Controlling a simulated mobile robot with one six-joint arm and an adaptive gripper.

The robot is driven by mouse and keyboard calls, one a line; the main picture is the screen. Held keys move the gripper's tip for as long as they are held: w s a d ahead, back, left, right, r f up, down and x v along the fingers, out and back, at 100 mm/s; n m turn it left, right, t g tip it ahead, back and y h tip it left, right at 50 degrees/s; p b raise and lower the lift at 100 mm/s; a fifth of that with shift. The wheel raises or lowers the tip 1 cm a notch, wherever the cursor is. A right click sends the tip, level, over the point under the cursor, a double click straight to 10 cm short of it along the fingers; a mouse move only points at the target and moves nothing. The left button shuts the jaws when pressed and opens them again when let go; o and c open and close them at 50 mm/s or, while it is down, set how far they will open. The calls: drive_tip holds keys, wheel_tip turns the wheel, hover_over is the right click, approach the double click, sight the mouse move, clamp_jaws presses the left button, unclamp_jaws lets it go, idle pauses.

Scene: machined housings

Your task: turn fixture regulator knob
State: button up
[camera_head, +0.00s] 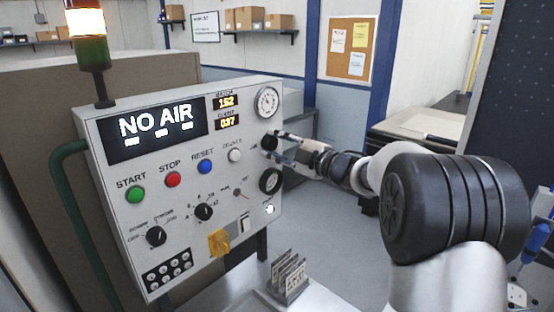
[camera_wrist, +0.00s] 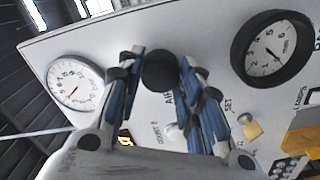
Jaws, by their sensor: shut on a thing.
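The fixture regulator knob (camera_wrist: 160,70) is a round black knob on the white control panel; it also shows at the panel's right side in the head view (camera_head: 268,143). My gripper (camera_wrist: 158,76) comes from the right with its blue-padded fingers on either side of the knob, shut on it. The gripper also shows in the head view (camera_head: 276,146). The fingers partly hide the label by the knob. An air gauge (camera_head: 267,101) sits above the knob and a black-rimmed dial (camera_head: 270,181) below it. The display (camera_head: 157,127) reads NO AIR.
Coloured buttons, including a red stop button (camera_head: 173,179), and a selector knob (camera_head: 204,212) lie left of my gripper. A yellow switch (camera_head: 219,242) is lower on the panel. A rack of plates (camera_head: 289,276) stands below. A signal tower (camera_head: 88,40) rises behind the panel.

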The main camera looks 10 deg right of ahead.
drive_tip(key=n+b, duration=0.2)
drive_tip(key=b, duration=0.1)
drive_tip(key=n+b, duration=0.2)
drive_tip(key=n, duration=0.1)
drive_tip(key=shift+f+n+b, duration=0.2)
drive_tip(key=shift+n+b, duration=0.1)
drive_tip(key=shift+b, duration=0.1)
drive_tip(key=n+b, duration=0.3)
drive_tip(key=shift+r+n+b, duration=0.15)
drive_tip(key=shift+n+b, duration=0.65)
drive_tip(key=shift+n, duration=0.4)
drive_tip(key=o, duration=1.1)
